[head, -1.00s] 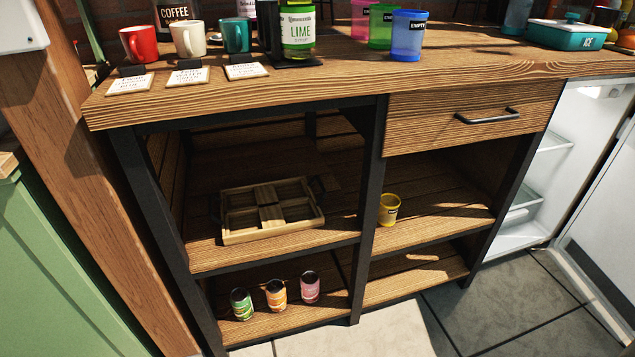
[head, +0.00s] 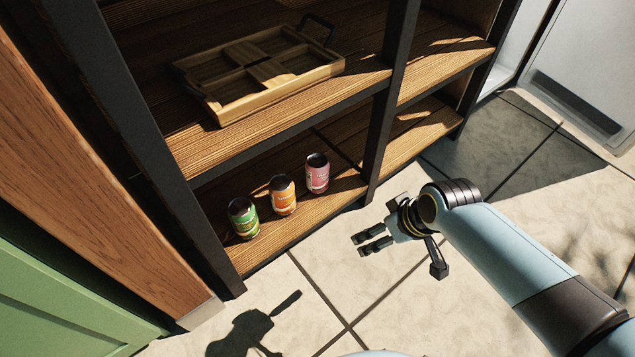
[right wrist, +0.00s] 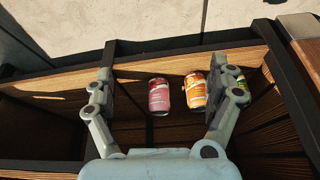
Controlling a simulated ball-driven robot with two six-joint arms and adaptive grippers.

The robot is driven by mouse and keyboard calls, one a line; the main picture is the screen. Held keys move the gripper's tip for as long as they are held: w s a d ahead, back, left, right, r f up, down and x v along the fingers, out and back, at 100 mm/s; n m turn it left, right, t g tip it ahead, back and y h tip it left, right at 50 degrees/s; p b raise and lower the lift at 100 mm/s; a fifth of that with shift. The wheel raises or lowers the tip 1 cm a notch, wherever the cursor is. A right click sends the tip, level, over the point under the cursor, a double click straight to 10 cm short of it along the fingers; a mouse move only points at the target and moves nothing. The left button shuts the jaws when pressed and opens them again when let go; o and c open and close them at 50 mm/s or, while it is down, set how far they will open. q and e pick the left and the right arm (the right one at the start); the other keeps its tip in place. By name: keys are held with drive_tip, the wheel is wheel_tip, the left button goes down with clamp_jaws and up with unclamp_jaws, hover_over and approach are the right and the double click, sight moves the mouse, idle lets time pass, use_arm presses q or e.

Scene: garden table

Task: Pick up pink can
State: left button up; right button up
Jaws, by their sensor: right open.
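The pink can (head: 317,173) stands upright on the bottom shelf (head: 262,250), rightmost of three cans in the head view. In the right wrist view the pink can (right wrist: 159,97) shows ahead, between the two fingers. My right gripper (head: 363,245) is open and empty, out in front of the shelf, to the right of the pink can and apart from it. Its fingers (right wrist: 160,85) are spread wide in the right wrist view. My left gripper is not in view.
An orange can (head: 283,195) stands close beside the pink can, and a green can (head: 243,218) stands further left. A wooden tray (head: 290,87) lies on the shelf above. A black post (head: 388,105) rises right of the cans. The floor (head: 420,310) in front is clear.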

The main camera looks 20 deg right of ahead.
drive_tip(key=w+a+f+b, duration=0.1)
drive_tip(key=w, duration=0.4)
drive_tip(key=n+t+y, duration=0.1)
drive_tip(key=t, duration=0.1)
approach(323, 175)
drive_tip(key=x, duration=0.4)
drive_tip(key=shift+w+f, duration=0.1)
drive_tip(key=shift+f, duration=0.25)
drive_tip(key=shift+w+f, duration=0.1)
drive_tip(key=shift+w, duration=0.15)
drive_tip(key=b+x, duration=0.3)
drive_tip(key=x, duration=0.1)
drive_tip(key=shift+a+f+b, duration=0.1)
drive_tip(key=shift+f+b, duration=0.15)
drive_tip(key=shift+b, duration=0.15)
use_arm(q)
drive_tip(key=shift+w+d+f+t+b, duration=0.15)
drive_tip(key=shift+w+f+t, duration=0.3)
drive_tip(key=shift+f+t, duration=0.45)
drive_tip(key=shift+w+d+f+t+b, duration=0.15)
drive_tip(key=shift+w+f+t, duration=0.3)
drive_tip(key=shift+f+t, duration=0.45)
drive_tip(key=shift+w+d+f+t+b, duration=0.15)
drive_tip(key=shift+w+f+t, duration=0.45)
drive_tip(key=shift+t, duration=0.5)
use_arm(e)
drive_tip(key=shift+w+a+f, duration=0.1)
drive_tip(key=shift+w+f, duration=0.25)
drive_tip(key=shift+f, duration=0.05)
